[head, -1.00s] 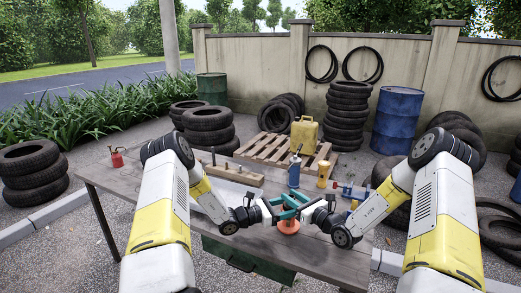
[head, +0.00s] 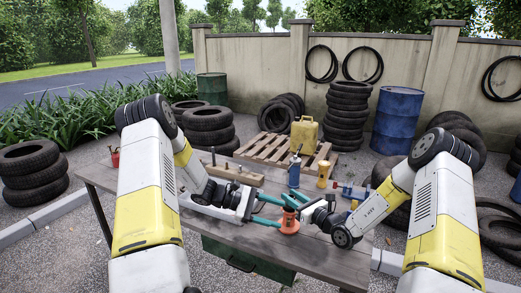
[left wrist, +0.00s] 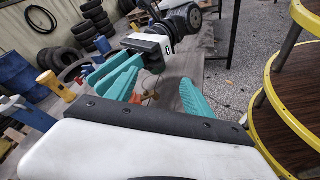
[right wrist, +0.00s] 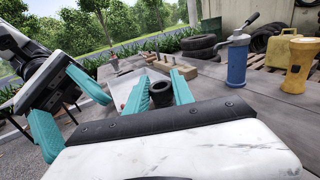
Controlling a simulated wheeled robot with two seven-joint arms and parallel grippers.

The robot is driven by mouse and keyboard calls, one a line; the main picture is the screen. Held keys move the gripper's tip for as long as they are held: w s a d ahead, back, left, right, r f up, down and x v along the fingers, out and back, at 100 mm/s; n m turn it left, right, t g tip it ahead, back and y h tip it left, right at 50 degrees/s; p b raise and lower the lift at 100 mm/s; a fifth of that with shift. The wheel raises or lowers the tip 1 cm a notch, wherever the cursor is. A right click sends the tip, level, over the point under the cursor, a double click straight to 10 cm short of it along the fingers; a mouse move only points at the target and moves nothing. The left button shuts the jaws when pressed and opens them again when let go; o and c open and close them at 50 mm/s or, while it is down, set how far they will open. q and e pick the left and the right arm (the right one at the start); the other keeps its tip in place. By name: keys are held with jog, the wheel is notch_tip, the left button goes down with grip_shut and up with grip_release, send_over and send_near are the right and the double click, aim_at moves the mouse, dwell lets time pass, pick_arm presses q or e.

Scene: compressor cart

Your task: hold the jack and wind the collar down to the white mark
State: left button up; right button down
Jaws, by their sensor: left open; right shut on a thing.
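The orange jack (head: 289,226) stands on the workbench near its front edge, with a wide round base. My right gripper (head: 293,201) is shut on its upper part; in the right wrist view a dark round top (right wrist: 162,88) shows between the teal fingers. I cannot tell for sure which part is the collar. My left gripper (head: 279,212) is open, its two teal fingers spread and pointing at the jack from the left. Its fingers also show apart at the left of the right wrist view (right wrist: 82,112). I cannot make out the white mark.
On the bench (head: 325,258) stand a blue can with a nozzle (head: 294,172), a yellow flared object (head: 322,178) and a wooden block with pegs (head: 228,173). A red can (head: 115,158) is at the far left. The bench's front right is clear.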

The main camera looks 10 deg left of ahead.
pick_arm(q)
jog(key=w+a+r+m+t+y, duration=0.1)
jog(key=a+r+m+y, duration=0.1)
jog(key=r+m+y, duration=0.5)
jog(key=w+a+r+m+t+y, duration=0.1)
jog(key=r+m+y, duration=0.6)
jog(key=r+m, duration=0.7)
jog(key=shift+w+a+r+t, duration=0.15)
jog(key=shift+a+r+t, duration=0.4)
jog(key=shift+a, duration=0.5)
